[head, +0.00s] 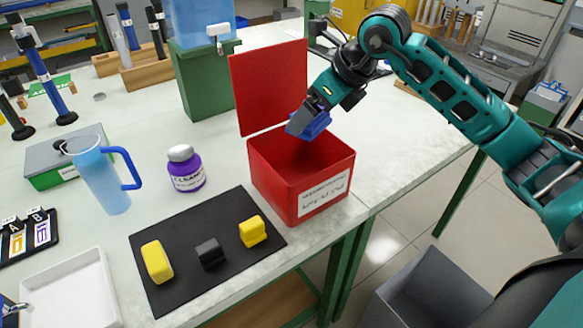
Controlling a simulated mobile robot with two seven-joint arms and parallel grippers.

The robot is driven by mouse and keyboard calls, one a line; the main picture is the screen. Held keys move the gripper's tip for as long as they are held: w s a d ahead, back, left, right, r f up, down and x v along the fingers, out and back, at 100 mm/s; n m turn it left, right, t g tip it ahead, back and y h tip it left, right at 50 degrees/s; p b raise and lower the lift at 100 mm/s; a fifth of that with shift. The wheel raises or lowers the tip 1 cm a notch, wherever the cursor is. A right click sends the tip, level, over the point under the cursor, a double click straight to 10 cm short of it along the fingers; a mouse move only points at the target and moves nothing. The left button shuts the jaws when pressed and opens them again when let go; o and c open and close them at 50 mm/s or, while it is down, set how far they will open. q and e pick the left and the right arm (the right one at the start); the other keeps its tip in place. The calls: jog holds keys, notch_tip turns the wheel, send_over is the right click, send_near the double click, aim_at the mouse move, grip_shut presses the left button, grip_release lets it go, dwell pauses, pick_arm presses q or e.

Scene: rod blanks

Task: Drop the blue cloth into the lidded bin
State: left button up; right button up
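The lidded bin (275,181) is a red box with a white label on its front, standing near the table's front right edge. Its red lid (268,85) stands open, upright along the far side. My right gripper (307,122) is shut on the blue cloth (316,124) and holds it above the bin's far part, close to the rim. The gripper partly hides the cloth. I cannot tell whether the cloth touches the rim.
A black mat (187,284) with yellow and dark blocks lies left of the bin. A purple jar (186,172), a blue jug (100,178) and a white tray (72,293) stand further left. A green and blue container (205,75) stands behind the lid. The tabletop right of the bin is clear.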

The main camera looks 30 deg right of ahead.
aim_at(313, 132)
jog(key=shift+f, duration=0.45)
notch_tip(313, 132, down, 4)
jog(key=b, duration=0.3)
jog(key=shift+s, duration=0.1)
jog(key=shift+f+b, duration=0.45)
pick_arm(q)
jog(key=shift+w+d+f+h, duration=0.15)
jog(key=shift+d+f, duration=0.25)
jog(key=shift+f, duration=0.1)
jog(key=shift+w+d+f+h, duration=0.1)
jog(key=shift+d+f+h, duration=0.05)
jog(key=shift+d+f, duration=0.3)
pick_arm(e)
jog(key=o, duration=0.6)
pick_arm(q)
jog(key=shift+a+f, duration=0.1)
jog(key=shift+s+a, duration=0.1)
jog(key=shift+s, duration=0.05)
pick_arm(e)
jog(key=v, duration=1.3)
